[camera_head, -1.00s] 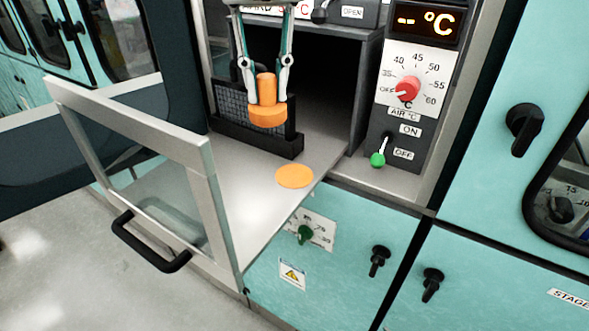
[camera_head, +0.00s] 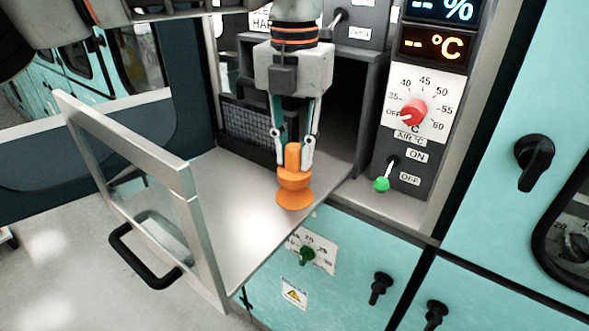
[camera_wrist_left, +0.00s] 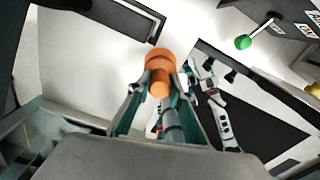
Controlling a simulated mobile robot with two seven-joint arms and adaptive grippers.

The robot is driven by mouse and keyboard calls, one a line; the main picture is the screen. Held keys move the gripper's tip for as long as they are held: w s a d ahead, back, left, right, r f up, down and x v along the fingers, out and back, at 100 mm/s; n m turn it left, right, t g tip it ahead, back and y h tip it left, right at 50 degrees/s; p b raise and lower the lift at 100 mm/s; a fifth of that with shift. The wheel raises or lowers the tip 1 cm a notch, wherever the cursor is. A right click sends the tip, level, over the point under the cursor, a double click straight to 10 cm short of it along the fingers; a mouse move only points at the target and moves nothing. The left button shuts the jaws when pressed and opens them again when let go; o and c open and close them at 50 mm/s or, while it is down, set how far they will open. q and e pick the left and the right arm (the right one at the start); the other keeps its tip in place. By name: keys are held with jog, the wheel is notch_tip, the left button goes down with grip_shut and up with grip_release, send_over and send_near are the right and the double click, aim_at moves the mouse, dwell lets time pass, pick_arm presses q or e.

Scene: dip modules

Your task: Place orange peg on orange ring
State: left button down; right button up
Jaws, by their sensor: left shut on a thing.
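The orange peg (camera_head: 295,180) is a narrow cylinder on a wider round base and is upright. My left gripper (camera_head: 294,160) points down from above, with its fingers shut on either side of the peg's narrow part. The orange ring (camera_head: 294,201) is a flat orange disc on the pale shelf near its front edge. The peg's base covers much of the ring, and I cannot tell whether they touch. In the left wrist view, the peg (camera_wrist_left: 159,72) sits between the fingertips and hides the ring. My right gripper is not in view.
An open glass door (camera_head: 135,190) with a black handle stands left of the shelf (camera_head: 240,225). A dark rack (camera_head: 248,130) stands behind the peg. A panel with a red knob (camera_head: 412,112) and a green-tipped switch (camera_head: 382,184) is at the right.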

aim_at(295, 169)
pick_arm(q)
jog(key=shift+f, duration=1.85)
jog(key=shift+f, duration=0.1)
jog(key=c, duration=1.8)
grip_release()
notch_tip(295, 169, up, 12)
jog(key=shift+r, duration=0.15)
